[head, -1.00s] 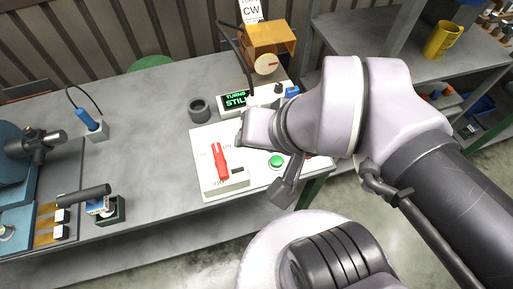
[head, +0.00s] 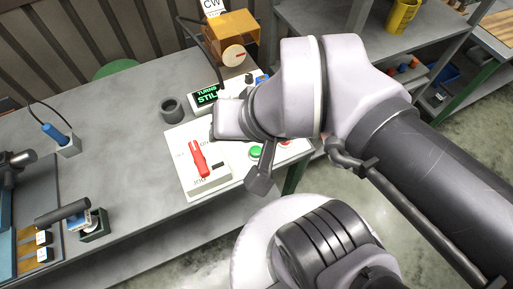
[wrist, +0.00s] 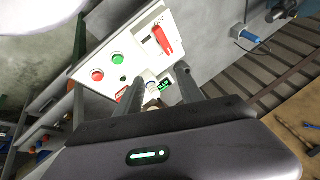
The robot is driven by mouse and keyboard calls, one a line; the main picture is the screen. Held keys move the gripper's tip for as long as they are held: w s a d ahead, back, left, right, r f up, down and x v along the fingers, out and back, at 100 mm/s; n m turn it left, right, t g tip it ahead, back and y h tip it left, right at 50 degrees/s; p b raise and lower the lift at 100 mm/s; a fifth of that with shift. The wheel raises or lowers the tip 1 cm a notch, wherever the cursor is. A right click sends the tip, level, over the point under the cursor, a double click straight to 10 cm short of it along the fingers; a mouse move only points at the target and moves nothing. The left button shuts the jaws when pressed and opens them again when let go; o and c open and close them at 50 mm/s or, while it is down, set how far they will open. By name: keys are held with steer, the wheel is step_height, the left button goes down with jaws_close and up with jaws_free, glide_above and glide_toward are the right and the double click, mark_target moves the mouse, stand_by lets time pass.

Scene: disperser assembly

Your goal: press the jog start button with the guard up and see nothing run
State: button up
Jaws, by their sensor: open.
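The white control panel (head: 182,150) lies on the bench and carries a green button (head: 256,152), a red button (head: 284,143) and a red lever (head: 199,158). The green button (wrist: 118,58) and red button (wrist: 97,74) also show in the wrist view. The display (head: 207,95) reads "TURNS STILL". An orange see-through guard (head: 232,35) stands behind, around a white dial (head: 234,55); I cannot tell its exact position. My gripper (wrist: 160,76) is open and empty, its fingers reaching over the panel, apart from the green button. In the head view my arm hides part of the panel.
A dark ring (head: 172,110) stands on the bench left of the display. A blue-handled tool in a holder (head: 64,142) and a small dark block (head: 94,225) are further left. Shelving with a yellow mug (head: 402,16) is at the right. The bench's middle is clear.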

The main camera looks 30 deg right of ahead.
jaws_close()
stand_by(1.5)
